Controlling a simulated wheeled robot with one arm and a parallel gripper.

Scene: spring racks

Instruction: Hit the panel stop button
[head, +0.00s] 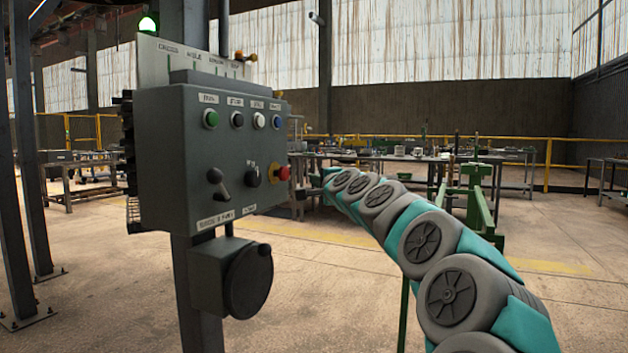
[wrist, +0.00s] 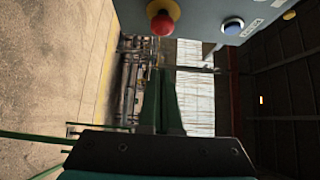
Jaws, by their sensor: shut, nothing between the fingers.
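The grey control panel (head: 165,150) stands on a post at the left. Its red mushroom stop button (head: 284,173) with a yellow collar sits at the panel's lower right. The button (wrist: 162,24) also shows at the top of the wrist view. My gripper (head: 303,191) reaches in from the right and looks small and dark just right of the button. In the wrist view my gripper (wrist: 161,72) has its fingers together and empty, pointing up toward the button, with a gap between them in the picture. Contact is not visible.
The panel face also has a green button (head: 211,118), a blue button (head: 278,121), a white button (head: 259,120) and a black lever (head: 217,182). Workbenches and a yellow railing (head: 548,155) stand behind. The floor in front is open.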

